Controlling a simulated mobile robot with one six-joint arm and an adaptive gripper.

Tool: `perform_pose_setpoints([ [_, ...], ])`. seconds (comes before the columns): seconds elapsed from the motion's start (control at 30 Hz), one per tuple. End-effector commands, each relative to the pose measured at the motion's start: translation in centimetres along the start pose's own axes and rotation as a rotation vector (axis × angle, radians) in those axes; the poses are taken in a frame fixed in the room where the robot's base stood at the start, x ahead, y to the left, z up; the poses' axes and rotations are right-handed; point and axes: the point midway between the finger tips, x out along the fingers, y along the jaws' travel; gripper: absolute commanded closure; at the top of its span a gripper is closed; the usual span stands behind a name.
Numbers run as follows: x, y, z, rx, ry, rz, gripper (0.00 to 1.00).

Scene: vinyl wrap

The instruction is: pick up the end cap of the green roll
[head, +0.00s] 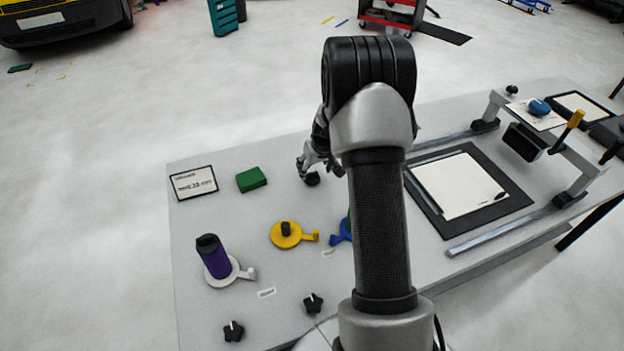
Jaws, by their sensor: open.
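A small black round piece (312,179), possibly the end cap, lies on the grey table just below my gripper. My gripper (319,168) is open, with its fingers close above and around this piece; I cannot tell whether they touch it. A sliver of green (349,222) shows beside my arm above a blue holder (340,234). It may be the green roll; my arm hides most of it.
A purple roll (215,262) with a black top stands on a white holder. A yellow holder (285,235) has a black hub. Also on the table (205,225) are a green block (251,179), a sign (194,183), two black knobs (313,303) and a dark mat (430,205).

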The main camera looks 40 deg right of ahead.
Motion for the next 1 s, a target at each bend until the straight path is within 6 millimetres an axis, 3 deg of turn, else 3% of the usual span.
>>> perform_pose_setpoints([
  [0.23,3.9,-0.3,0.5,0.000,-0.003,-0.001,0.40],
  [0.57,4.4,-0.3,0.3,0.000,-0.001,0.000,0.40],
  [1.0,4.4,-0.3,0.4,0.000,-0.001,0.000,0.68],
])
